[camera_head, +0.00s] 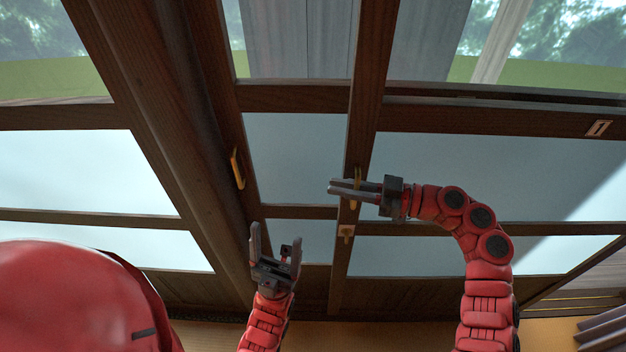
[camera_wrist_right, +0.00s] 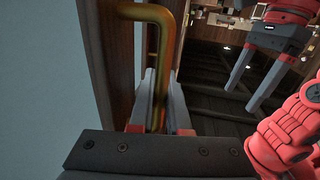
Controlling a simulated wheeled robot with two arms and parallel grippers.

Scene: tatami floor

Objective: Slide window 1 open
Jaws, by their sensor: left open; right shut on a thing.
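Window 1 (camera_head: 460,178) is the dark wood-framed sliding pane at the right of the head view, with a small plate marked "1" (camera_head: 598,128) on its upper rail. Its brass handle (camera_head: 357,174) is on the left stile. My right gripper (camera_head: 331,187) reaches in from the right across that stile. In the right wrist view its fingers (camera_wrist_right: 156,95) are shut around the lower part of the upright brass handle (camera_wrist_right: 153,45). My left gripper (camera_head: 275,238) is open and empty, low and left of the stile; its two fingers also show in the right wrist view (camera_wrist_right: 252,78).
Another brass handle (camera_head: 237,167) is on the frame left of my left gripper. More frosted panes (camera_head: 80,168) are at the left. The tan floor (camera_head: 390,328) shows at the bottom.

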